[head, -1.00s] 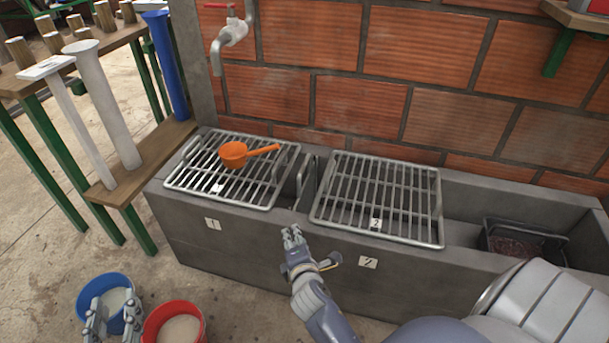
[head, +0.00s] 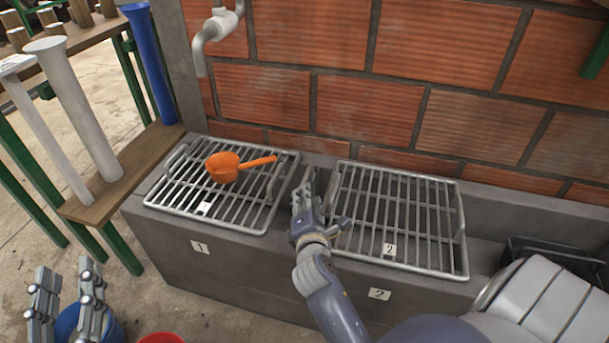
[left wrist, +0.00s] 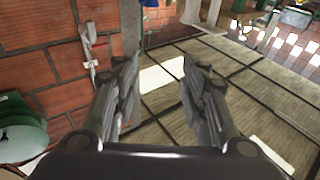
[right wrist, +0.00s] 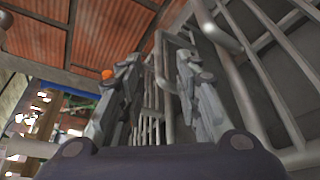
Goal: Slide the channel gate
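The channel gate (head: 313,182) is a thin grey upright plate in the gap between the two grates on the concrete trough. My right gripper (head: 302,197) is at this gap, in front of the gate, and hides part of it. In the right wrist view the right gripper's fingers (right wrist: 160,85) are apart, with grey metal bars seen between them. I cannot tell which of these bars belongs to the gate or whether the fingers touch it. My left gripper (head: 66,295) is open and empty at the lower left; the left wrist view shows its fingers (left wrist: 158,85) apart.
Grate 1 (head: 180,200) holds an orange scoop (head: 224,168). Grate 2 (head: 400,215) lies right of the gap. A brick wall (head: 360,105) stands behind. A blue bucket (head: 68,320) and red bucket (head: 160,338) are on the floor. A wooden rack (head: 120,178) stands left.

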